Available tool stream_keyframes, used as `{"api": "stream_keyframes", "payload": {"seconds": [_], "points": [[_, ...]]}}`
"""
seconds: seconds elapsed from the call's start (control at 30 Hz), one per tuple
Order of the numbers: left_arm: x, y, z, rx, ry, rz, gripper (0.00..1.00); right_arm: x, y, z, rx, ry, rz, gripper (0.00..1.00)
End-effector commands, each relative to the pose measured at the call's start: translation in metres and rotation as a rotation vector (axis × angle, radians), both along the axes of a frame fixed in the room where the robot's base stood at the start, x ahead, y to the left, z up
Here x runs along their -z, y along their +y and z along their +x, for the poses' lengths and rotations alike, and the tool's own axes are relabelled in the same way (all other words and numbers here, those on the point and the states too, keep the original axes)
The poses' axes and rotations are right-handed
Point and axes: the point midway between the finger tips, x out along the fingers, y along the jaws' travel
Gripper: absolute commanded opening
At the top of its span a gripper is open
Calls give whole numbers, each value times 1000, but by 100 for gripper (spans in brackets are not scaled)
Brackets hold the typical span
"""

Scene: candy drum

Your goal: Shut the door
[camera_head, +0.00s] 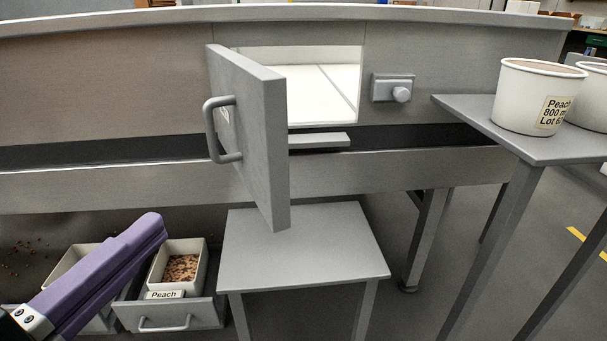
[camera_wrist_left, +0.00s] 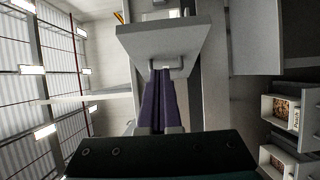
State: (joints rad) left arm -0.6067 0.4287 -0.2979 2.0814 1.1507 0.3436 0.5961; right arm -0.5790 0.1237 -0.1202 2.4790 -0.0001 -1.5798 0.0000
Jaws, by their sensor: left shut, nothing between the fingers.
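The grey door (camera_head: 255,135) stands open, swung outward from the left side of a bright rectangular opening (camera_head: 310,80) in the metal drum wall. Its bar handle (camera_head: 222,130) is on its left face. A latch block with a round knob (camera_head: 395,90) is right of the opening. My left gripper (camera_head: 152,228), purple, is shut and empty, below and left of the door, apart from it. In the left wrist view the gripper (camera_wrist_left: 161,72) points toward the door (camera_wrist_left: 165,38) and its handle (camera_wrist_left: 180,65). My right gripper is not in view.
A low grey stand (camera_head: 300,245) is below the door. Bins in a drawer (camera_head: 172,315), one labelled Peach, sit at lower left near my left gripper. A grey table (camera_head: 525,150) with white tubs (camera_head: 525,90) is at right. A small ledge (camera_head: 320,140) juts below the opening.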

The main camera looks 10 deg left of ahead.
Motion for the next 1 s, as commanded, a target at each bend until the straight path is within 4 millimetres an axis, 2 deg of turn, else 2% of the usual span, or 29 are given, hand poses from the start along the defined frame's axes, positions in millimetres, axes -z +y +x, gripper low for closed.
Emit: {"api": "stream_keyframes", "payload": {"seconds": [0.03, 0.17, 0.27, 0.7, 0.8, 1.0], "points": [[10, 3, 0, -11, 1, -10, 0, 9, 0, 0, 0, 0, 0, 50], [8, 5, 6, -24, -4, -21, 0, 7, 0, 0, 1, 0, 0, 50], [6, 3, 18, -25, -5, -21, 0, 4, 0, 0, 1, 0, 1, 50], [6, -16, 105, -20, -2, -23, 0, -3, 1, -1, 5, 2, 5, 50], [6, -29, 113, -20, -2, -23, 0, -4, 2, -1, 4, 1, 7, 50], [7, -42, 122, -19, -2, -19, 0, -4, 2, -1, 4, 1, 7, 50]]}}
